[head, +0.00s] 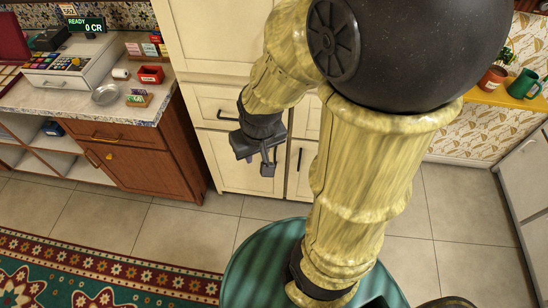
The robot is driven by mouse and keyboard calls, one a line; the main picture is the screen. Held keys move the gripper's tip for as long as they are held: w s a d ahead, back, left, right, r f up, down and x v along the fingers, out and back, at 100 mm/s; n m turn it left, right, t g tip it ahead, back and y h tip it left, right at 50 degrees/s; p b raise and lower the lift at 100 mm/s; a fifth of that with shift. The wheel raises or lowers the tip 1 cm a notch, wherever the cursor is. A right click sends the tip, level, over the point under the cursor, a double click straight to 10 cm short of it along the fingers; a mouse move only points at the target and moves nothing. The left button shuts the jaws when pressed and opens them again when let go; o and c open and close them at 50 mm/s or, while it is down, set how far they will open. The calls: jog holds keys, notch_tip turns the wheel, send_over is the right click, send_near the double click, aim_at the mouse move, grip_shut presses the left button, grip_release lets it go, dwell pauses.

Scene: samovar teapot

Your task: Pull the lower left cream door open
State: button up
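The lower left cream door (229,172) is in the lower part of the tall cream cabinet, below a drawer. It looks shut. My dark gripper (266,163) is in front of this door, near its right edge. The gripper covers the area where the door's handle would be, so I cannot make out the handle or whether the fingers touch it. The finger gap is too small and dark to read. The lower right cream door (306,183) has a dark upright handle (299,159) and is partly hidden by my arm.
A cream drawer (212,106) with a bar handle is above the door. A brown wooden counter (148,158) with a till (75,66) stands to the left. The tiled floor (185,222) in front is clear; a patterned rug (100,270) lies at lower left.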

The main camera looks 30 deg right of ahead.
jog(key=w+f+m+t+h+b, duration=0.15)
jog(key=w+f+b, duration=0.25)
jog(key=f+b, duration=0.45)
jog(key=w+f+m+t+b, duration=0.2)
jog(key=w+f+b, duration=0.2)
jog(key=f+b, duration=0.45)
jog(key=w+f+m+t+b, duration=0.2)
jog(key=w+f+b, duration=0.3)
jog(key=f, duration=0.5)
jog(key=d+f+m+t+h+b, duration=0.1)
jog(key=f+h+b, duration=0.2)
jog(key=f+b, duration=0.5)
jog(key=d+f+m+t+h+b, duration=0.1)
jog(key=f+h+b, duration=0.3)
jog(key=f+b, duration=0.4)
jog(key=w+d+f+m+t+h+b, duration=0.1)
jog(key=d+f+t+h+b, duration=0.1)
jog(key=f+b, duration=0.5)
jog(key=d+h+b, duration=0.1)
jog(key=h+b, duration=0.1)
jog(key=b, duration=0.3)
jog(key=shift+d+f+t, duration=0.25)
jog(key=shift+f+t, duration=0.1)
jog(key=shift+f, duration=0.05)
jog(key=shift+w+m, duration=0.1)
jog(key=shift+m, duration=0.15)
